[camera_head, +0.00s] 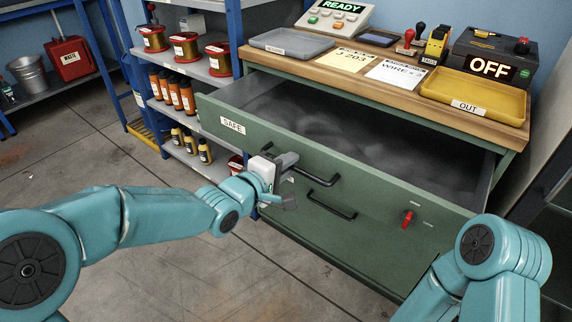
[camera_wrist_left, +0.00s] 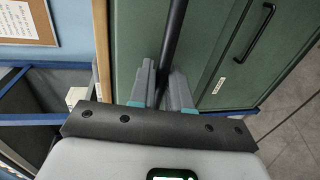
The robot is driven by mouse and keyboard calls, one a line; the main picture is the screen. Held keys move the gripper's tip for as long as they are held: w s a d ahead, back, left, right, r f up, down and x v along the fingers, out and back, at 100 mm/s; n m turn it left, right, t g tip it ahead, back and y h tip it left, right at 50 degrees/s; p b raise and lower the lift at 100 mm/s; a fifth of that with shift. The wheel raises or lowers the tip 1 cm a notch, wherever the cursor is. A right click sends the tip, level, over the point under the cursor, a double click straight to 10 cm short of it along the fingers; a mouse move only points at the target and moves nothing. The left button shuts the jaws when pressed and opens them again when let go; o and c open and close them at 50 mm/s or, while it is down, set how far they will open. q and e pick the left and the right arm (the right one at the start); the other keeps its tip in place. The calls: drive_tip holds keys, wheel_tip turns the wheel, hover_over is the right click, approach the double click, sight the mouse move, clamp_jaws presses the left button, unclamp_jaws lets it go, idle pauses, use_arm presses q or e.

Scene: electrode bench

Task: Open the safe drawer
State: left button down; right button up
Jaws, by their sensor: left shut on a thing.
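The green safe drawer (camera_head: 232,125), labelled SAFE, stands pulled far out of the bench, and its grey inside (camera_head: 350,135) shows, with nothing I can make out in it. My left gripper (camera_head: 287,163) is at the drawer's front, shut on its black handle (camera_head: 318,180) near the left end. In the left wrist view the dark handle bar (camera_wrist_left: 176,35) runs between the two grey fingers (camera_wrist_left: 163,85) of this gripper. My right arm shows at the lower right in the head view, but its gripper is out of view.
The bench top (camera_head: 330,75) holds a grey tray (camera_head: 291,41), cards, stamps, a yellow OUT tray (camera_head: 475,92) and an OFF box (camera_head: 490,62). Shelves stand at left.

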use_arm(q)
drive_tip(key=shift+d, duration=0.1)
drive_tip(key=c, duration=1.3)
unclamp_jaws()
drive_tip(key=p+v, duration=0.3)
drive_tip(key=v, duration=1.3)
drive_tip(key=shift+s, duration=0.1)
